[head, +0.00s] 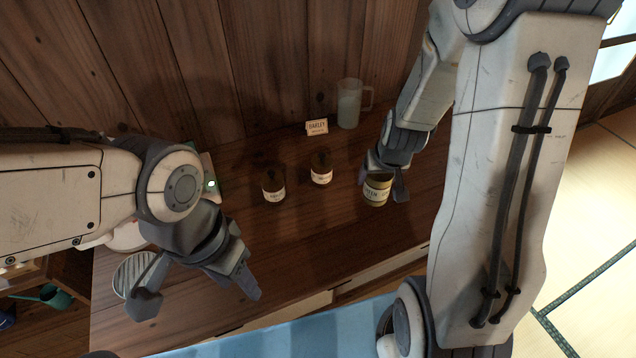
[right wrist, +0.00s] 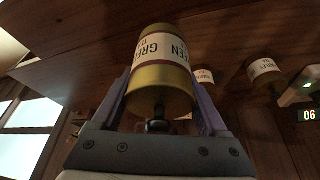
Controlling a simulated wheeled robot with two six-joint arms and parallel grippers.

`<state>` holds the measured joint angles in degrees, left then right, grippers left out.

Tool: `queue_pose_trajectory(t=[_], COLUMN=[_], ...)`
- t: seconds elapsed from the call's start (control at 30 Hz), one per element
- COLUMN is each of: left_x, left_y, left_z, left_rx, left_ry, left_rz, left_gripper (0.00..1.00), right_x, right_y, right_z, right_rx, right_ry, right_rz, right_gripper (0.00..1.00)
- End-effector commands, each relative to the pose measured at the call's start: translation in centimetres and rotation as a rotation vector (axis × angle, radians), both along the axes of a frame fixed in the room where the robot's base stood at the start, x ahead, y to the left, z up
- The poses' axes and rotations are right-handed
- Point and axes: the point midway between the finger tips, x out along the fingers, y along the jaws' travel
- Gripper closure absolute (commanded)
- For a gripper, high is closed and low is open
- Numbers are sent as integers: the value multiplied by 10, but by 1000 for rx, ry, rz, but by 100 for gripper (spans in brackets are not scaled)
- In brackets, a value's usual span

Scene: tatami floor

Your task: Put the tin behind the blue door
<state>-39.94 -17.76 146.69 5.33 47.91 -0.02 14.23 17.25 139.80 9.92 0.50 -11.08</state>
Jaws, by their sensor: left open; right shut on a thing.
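A gold tin (head: 376,191) with a white label that reads like green tea is at the right of the wooden counter. My right gripper (head: 382,183) is shut on it, with a finger on each side. In the right wrist view the tin (right wrist: 160,85) sits between the fingers. I cannot tell whether it touches the counter. My left gripper (head: 198,290) is open and empty over the counter's front left. A light blue panel (head: 280,338) shows at the bottom; I cannot tell whether it is the blue door.
A small sign (head: 317,127) and a clear jug (head: 350,104) stand near the plank wall. A striped round dish (head: 128,272) is at left. The counter's front middle is clear.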

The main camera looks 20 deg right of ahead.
Motion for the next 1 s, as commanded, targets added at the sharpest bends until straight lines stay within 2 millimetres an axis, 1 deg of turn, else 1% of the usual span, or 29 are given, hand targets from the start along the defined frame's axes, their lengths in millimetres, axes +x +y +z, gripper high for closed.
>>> queue_pose_trajectory(t=[0.03, 0.1, 0.17, 0.27, 0.4, 0.6, 0.7, 0.87, 1.0], left_x=[0, 0, 0, 0, 0, 0, 0, 0, 0], left_y=[0, 0, 0, 0, 0, 0, 0, 0, 0], left_z=[-7, -5, 0, 13, 23, 35, 39, 38, 27], left_rx=[0, 0, 0, 0, -1, 0, 0, 0, 0], left_ry=[0, 0, 0, 0, -1, 0, 0, 0, 0], left_rz=[0, 0, 0, 0, 0, 0, 0, 0, 0], left_gripper=[50, 50, 50, 50, 50, 50, 50, 50, 50], right_x=[-1, 0, 3, 13, 36, 67, 76, 82, 81], right_y=[-5, -6, -3, 8, 30, 58, 66, 71, 71], right_z=[-3, -3, -4, -11, -31, -56, -64, -74, -98], right_rx=[2, 5, 7, 7, 7, 6, 6, 5, 6], right_ry=[-5, -3, -1, 3, 2, 0, -2, -2, 0], right_rz=[-14, -22, -23, -20, -18, -21, -23, -24, -24], right_gripper=[100, 100, 100, 100, 100, 100, 100, 100, 100])
